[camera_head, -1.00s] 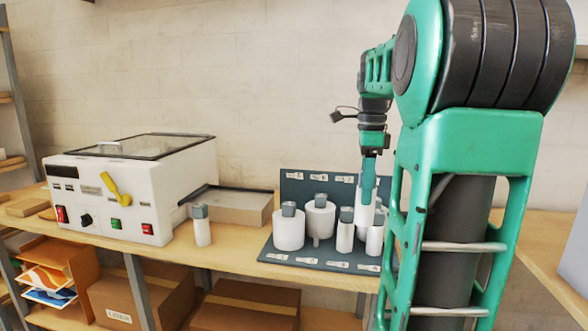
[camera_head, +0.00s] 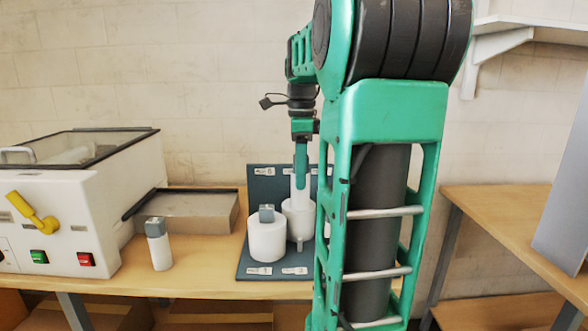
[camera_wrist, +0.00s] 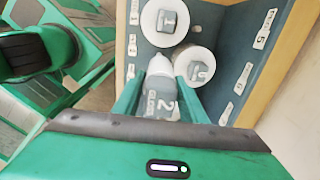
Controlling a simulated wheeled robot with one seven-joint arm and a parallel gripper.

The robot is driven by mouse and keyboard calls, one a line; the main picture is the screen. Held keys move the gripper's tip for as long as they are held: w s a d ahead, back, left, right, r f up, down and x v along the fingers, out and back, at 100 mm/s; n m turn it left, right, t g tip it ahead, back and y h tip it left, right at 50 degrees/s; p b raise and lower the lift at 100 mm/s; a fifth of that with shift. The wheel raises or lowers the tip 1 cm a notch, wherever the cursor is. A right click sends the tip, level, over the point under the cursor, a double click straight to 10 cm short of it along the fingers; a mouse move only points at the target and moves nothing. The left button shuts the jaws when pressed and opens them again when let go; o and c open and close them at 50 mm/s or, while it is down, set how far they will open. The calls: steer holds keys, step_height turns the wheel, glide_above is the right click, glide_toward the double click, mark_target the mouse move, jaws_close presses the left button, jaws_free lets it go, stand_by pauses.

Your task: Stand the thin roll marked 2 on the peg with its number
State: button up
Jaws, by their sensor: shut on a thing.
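The thin roll marked 2 (camera_wrist: 165,100) shows in the wrist view, white with a grey end bearing the number. My gripper (camera_wrist: 160,82) is shut on it, one green finger on each side. In the head view my gripper (camera_head: 301,168) hangs over the dark rack (camera_head: 262,186), by the second wide roll; a white part of the held roll shows beside the finger. Number labels run along the rack's front edge and back panel. The peg for number 2 cannot be made out; my arm hides the rack's right part in the head view.
Two wide white rolls with grey caps stand on the rack, one in front (camera_head: 267,240) and one behind (camera_head: 295,215). Another thin roll (camera_head: 159,245) stands on the table, left of the rack. The laminator (camera_head: 75,205) and a grey-brown tray (camera_head: 190,215) are further left.

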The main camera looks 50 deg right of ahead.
mark_target(300, 193)
steer(key=shift+s+f, duration=0.1)
steer(key=shift+f, duration=5.2)
steer(key=shift+f, duration=1.55)
steer(key=o, duration=1.2)
steer(key=shift+c, duration=0.2)
steer(key=shift+r, duration=0.1)
steer(key=shift+r, duration=3.95)
